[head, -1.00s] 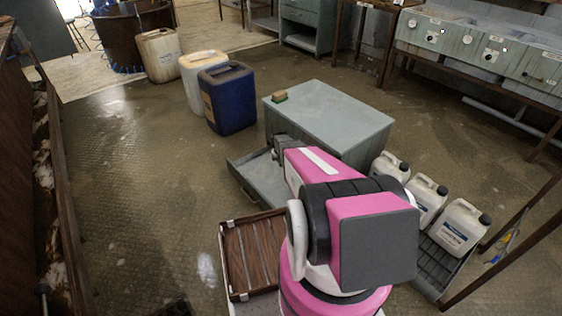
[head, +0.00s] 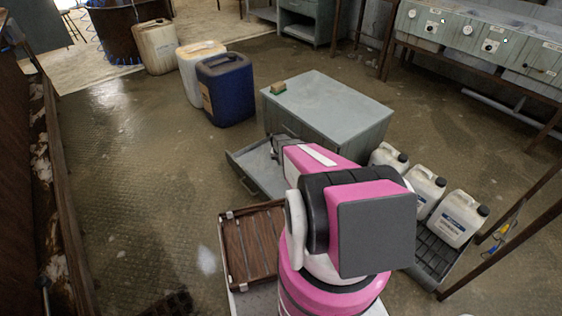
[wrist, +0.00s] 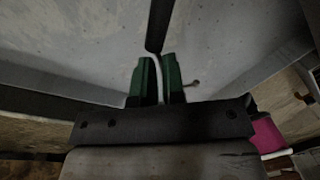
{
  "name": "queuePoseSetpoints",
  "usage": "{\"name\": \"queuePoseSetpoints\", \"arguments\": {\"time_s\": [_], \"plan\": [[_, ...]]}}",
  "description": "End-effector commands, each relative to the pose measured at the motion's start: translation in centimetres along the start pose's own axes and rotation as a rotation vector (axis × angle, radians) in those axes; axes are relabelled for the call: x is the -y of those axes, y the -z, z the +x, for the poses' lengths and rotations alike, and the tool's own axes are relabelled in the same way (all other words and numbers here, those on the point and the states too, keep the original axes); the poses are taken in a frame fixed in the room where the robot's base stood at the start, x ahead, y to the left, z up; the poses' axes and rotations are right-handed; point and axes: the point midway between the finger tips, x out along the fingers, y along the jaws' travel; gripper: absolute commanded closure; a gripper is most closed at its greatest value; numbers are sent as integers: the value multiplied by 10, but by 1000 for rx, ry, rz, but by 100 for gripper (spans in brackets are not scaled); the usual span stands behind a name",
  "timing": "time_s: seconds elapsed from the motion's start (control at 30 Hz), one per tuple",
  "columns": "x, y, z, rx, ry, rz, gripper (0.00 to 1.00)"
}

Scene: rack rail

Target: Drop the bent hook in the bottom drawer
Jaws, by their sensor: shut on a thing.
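The grey cabinet (head: 335,100) stands in the middle of the head view. A low drawer (head: 246,172) is pulled out from its front, and its visible floor looks bare. My gripper (head: 276,147) is over this drawer near the cabinet front, partly hidden by my pink arm. In the wrist view its green fingers (wrist: 159,78) are shut on the bent hook (wrist: 157,70), a thin pale curved piece between them. A dark bar extends above it; I cannot tell whether it belongs to the hook. A pale speckled surface lies beyond the fingers. The hook is hidden in the head view.
A sponge (head: 278,88) lies on the cabinet top. A blue canister (head: 226,90) and pale canisters (head: 197,70) stand behind left. White jugs (head: 458,217) stand on the right in a dark tray. A brown slatted crate (head: 250,245) is left of my arm. The left floor is mostly clear.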

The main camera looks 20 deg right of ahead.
Motion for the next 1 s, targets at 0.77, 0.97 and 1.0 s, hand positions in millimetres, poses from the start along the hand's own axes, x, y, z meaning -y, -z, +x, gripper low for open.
{"name": "queuePoseSetpoints", "arguments": {"time_s": [0.77, 0.97, 1.0], "plan": [[0, 1, -19, 0, 0, 0, 60], [1, 2, -50, 1, 0, 0, 60], [1, 1, -57, 1, 0, 0, 60]]}}
